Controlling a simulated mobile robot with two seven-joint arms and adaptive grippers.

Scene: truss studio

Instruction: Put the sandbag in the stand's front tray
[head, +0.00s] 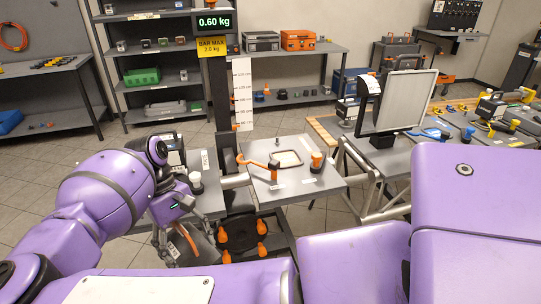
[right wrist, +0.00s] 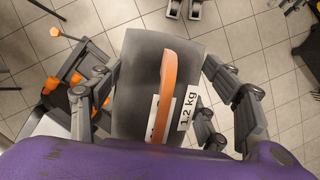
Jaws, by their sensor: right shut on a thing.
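The sandbag (head: 200,247) is a dark grey bag with an orange strap, at the lower left of centre in the head view. In the right wrist view the sandbag (right wrist: 135,75) fills the middle, with a "1.2 kg" label beside its strap. My right gripper (head: 174,242) is shut on it and holds it above the floor, left of the stand. The stand (head: 220,105) has a dark column with a "0.60 kg" display. My left gripper is not in view.
A grey table (head: 310,185) with an orange clamp stands right of the column, and a smaller grey table (head: 208,185) stands left of it. Open tiled floor shows around the sandbag in the right wrist view.

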